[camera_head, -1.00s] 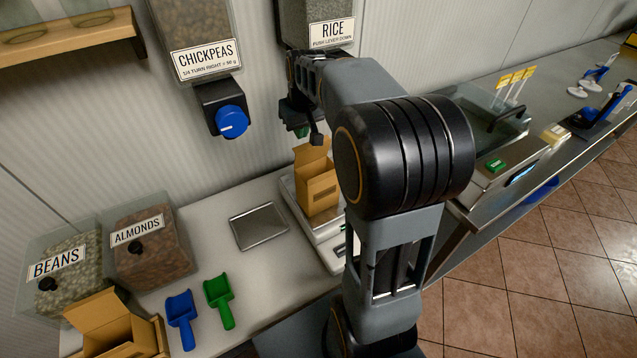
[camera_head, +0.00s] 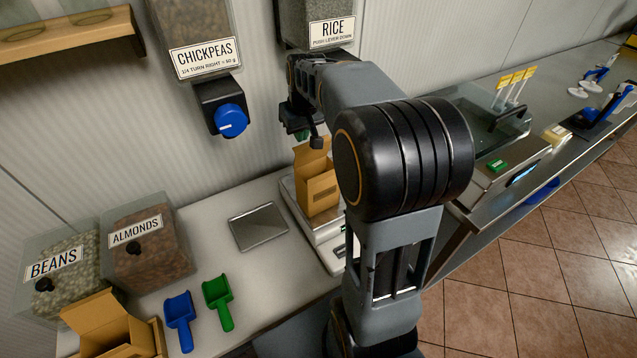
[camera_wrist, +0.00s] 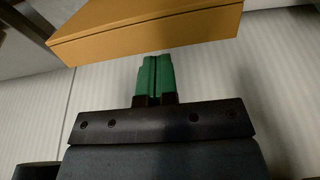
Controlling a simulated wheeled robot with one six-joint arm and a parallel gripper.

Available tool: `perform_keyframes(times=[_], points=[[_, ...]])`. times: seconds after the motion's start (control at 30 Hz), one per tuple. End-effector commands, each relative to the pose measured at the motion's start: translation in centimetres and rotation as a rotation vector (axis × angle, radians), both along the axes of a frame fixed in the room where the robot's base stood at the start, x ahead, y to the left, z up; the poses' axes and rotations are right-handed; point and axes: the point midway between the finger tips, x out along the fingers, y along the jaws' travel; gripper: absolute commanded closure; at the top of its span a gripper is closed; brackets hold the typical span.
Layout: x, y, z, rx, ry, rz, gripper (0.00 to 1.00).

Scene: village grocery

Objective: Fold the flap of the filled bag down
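The brown paper bag (camera_head: 319,192) stands upright on the scale in the head view, with its back flap (camera_head: 312,155) standing up. I cannot see what is in the bag. My gripper (camera_head: 304,131) is just above the top of the flap, partly hidden by my own arm. In the wrist view, the two green fingertips of my gripper (camera_wrist: 155,60) are pressed together with nothing between them. A brown surface, apparently the bag (camera_wrist: 150,30), lies just beyond the tips. I cannot tell whether they touch it.
The scale (camera_head: 328,240) is partly hidden by my arm. A metal tray (camera_head: 258,227), blue scoop (camera_head: 179,312) and green scoop (camera_head: 217,298) lie to its left. The chickpea dispenser (camera_head: 222,108) and rice dispenser (camera_head: 318,28) hang above.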

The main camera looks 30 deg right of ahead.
Motion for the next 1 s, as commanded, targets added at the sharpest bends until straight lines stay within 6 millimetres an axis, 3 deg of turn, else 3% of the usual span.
perform_keyframes(times=[1.0], points=[[0.0, 0.0, -1.2, 0.0, 0.0, 0.0, 1.0]])
